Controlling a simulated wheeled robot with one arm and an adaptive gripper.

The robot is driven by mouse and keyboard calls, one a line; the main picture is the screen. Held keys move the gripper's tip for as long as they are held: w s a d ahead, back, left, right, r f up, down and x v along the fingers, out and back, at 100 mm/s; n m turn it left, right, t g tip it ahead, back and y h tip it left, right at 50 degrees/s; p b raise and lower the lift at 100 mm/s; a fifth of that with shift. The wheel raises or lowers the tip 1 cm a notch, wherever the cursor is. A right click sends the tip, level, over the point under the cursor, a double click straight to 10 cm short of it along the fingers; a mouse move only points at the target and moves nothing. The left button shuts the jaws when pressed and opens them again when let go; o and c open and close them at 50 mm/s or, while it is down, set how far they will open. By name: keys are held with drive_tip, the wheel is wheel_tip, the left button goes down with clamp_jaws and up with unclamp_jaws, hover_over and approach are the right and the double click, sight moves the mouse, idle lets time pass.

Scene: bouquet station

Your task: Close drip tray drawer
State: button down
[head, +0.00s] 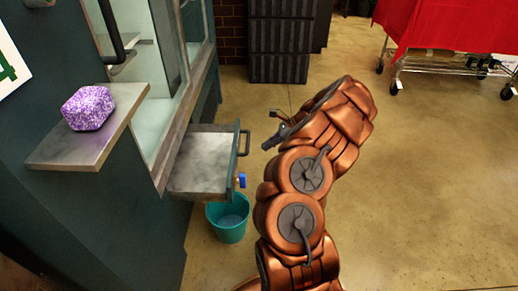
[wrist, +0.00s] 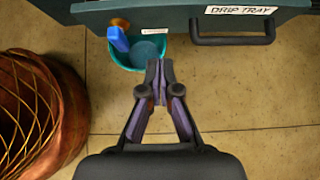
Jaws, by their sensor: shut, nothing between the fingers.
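The drip tray drawer (head: 203,157) sticks out from the lower front of the dark cabinet at the left of the head view. Its front panel (wrist: 120,14) spans the top of the wrist view, with a "DRIP TRAY" label and a black bar handle (wrist: 233,39). The handle also shows in the head view (head: 245,143). My gripper (wrist: 160,64) is shut and empty, in front of the drawer front and left of the handle in the wrist view. In the head view my gripper (head: 268,143) is to the right of the handle, apart from it.
A teal bucket (head: 229,217) stands on the floor below the drawer, near a blue-handled tap (head: 241,181). A purple speckled block (head: 89,108) rests on a side shelf (head: 92,148). A copper woven thing (wrist: 35,115) is at the wrist view's left. Open floor lies to the right.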

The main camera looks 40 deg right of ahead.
drive_tip(key=w+a+f+b, duration=0.3)
drive_tip(key=w+a+f, duration=0.3)
drive_tip(key=a, duration=0.1)
drive_tip(key=shift+w+a+b, duration=0.25)
drive_tip(key=shift+a+b, duration=0.05)
drive_tip(key=shift+b, duration=0.05)
